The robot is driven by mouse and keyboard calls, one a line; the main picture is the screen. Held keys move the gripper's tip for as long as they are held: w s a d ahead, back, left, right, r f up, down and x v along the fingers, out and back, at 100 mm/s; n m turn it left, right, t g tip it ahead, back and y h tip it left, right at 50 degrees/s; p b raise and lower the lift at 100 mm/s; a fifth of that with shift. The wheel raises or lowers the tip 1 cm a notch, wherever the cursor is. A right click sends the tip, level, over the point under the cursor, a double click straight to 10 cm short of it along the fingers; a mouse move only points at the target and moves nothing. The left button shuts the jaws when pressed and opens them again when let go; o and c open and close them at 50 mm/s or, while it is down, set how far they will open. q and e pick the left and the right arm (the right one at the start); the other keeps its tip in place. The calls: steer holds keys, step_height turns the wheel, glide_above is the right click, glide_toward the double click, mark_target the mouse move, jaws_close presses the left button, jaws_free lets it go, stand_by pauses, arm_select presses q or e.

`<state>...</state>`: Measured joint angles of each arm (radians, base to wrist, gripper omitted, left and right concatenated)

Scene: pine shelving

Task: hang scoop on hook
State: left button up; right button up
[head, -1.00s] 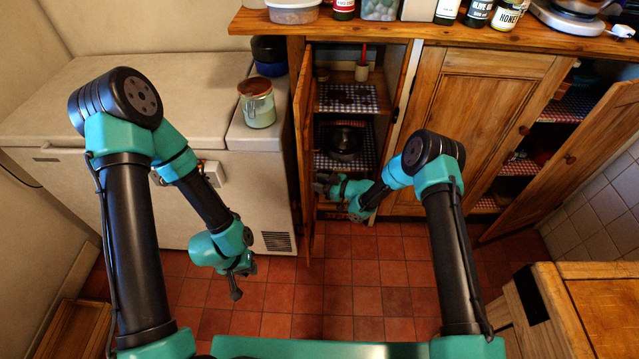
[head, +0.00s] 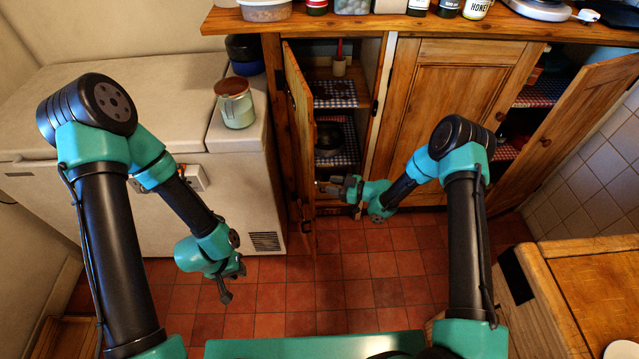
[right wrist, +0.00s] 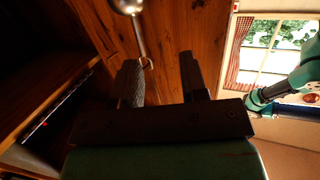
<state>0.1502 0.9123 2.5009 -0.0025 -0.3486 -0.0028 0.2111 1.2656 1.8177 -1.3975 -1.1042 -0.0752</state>
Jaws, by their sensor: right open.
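A shiny metal scoop (right wrist: 139,38) shows at the top of the right wrist view, against brown wood. Its rounded end is cut by the top edge, and its thin handle runs down to a small brass-coloured ring or hook (right wrist: 147,64) beside the left finger. I cannot tell whether the two are linked. My right gripper (right wrist: 163,75) is open around empty space, with the scoop's handle end close to its left finger. In the head view this gripper (head: 330,187) is low beside the open left cabinet door. My left gripper (head: 232,284) hangs over the floor, away from the cabinet; its jaw opening is unclear.
The open cabinet door (head: 301,130) stands left of my right gripper. Inside are cloth-lined shelves (head: 334,94) and a dark pot (head: 328,140). A pale chest (head: 90,110) with a lidded jar (head: 236,108) is left. Tiled floor (head: 350,265) is clear in front.

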steer(key=v, duration=0.5)
steer(key=shift+s+d, duration=0.15)
steer(key=shift+d, duration=0.2)
steer(key=s+d+m+g+h, duration=0.1)
steer(key=s+d+m+h, duration=0.2)
steer(key=s, duration=0.6)
steer(key=s+d+m+g+h, duration=0.2)
steer(key=s+m+h, duration=0.2)
steer(key=s+m, duration=0.3)
steer(key=s+d+m+g+h, duration=0.2)
steer(key=s+d+m+h, duration=0.1)
steer(key=s, duration=0.9)
steer(key=m+h, duration=0.1)
steer(key=m, duration=0.1)
steer(key=shift+s+d+f+m, duration=0.25)
steer(key=shift+d+f+m, duration=0.05)
steer(key=shift+d, duration=0.05)
steer(key=shift+h, duration=0.3)
